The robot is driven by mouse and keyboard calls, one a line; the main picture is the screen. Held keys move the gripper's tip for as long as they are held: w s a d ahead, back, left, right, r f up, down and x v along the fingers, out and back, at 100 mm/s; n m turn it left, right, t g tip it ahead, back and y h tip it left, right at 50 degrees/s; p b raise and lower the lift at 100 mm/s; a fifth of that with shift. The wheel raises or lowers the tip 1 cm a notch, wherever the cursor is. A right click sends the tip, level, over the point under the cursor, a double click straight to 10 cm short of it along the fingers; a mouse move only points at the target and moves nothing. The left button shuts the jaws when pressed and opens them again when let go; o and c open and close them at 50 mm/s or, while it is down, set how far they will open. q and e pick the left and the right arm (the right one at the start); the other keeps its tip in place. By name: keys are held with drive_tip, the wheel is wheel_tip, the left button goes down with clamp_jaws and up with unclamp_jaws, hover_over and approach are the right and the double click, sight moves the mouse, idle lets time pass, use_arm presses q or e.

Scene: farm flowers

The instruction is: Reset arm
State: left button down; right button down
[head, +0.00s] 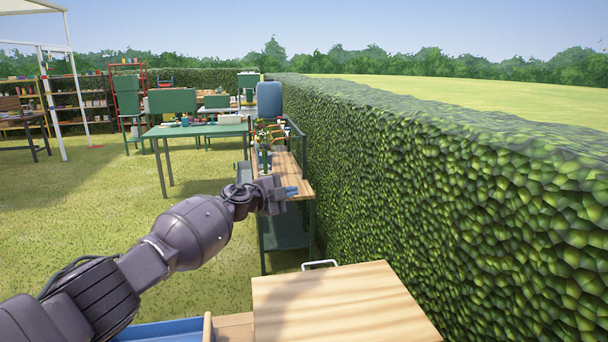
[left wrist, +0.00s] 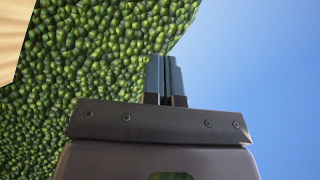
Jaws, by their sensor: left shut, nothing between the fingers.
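My left arm reaches in from the lower left of the head view, and my left gripper (head: 291,191) is at its far end, in front of a green-framed bench with a wooden top. In the left wrist view the two blue fingers of the left gripper (left wrist: 165,75) lie close together with nothing between them. The hedge and sky show behind the fingers there. My right gripper is not in either view.
A wooden tabletop (head: 340,305) is close at the bottom, with a blue tray (head: 165,331) to its left. The wooden-topped bench (head: 292,171) holds potted flowers. A tall hedge (head: 450,190) runs along the right. A green table (head: 200,130) stands farther back. Open grass (head: 90,215) lies left.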

use_arm(q)
drive_tip(key=s+a+f+n+y, duration=0.4)
drive_tip(key=s+a+f+n, duration=0.3)
drive_tip(key=s+f, duration=0.5)
drive_tip(key=s+a+f+n+y, duration=0.4)
drive_tip(key=s+a+f+n, duration=0.3)
drive_tip(key=s, duration=1.8)
drive_tip(key=s+a+f+n+y, duration=0.4)
drive_tip(key=s+a+f+n, duration=0.3)
drive_tip(key=s+f, duration=1.1)
drive_tip(key=a, duration=0.3)
drive_tip(key=shift+s+n+y, duration=0.3)
drive_tip(key=shift+n, duration=0.1)
drive_tip(key=shift+d, duration=0.1)
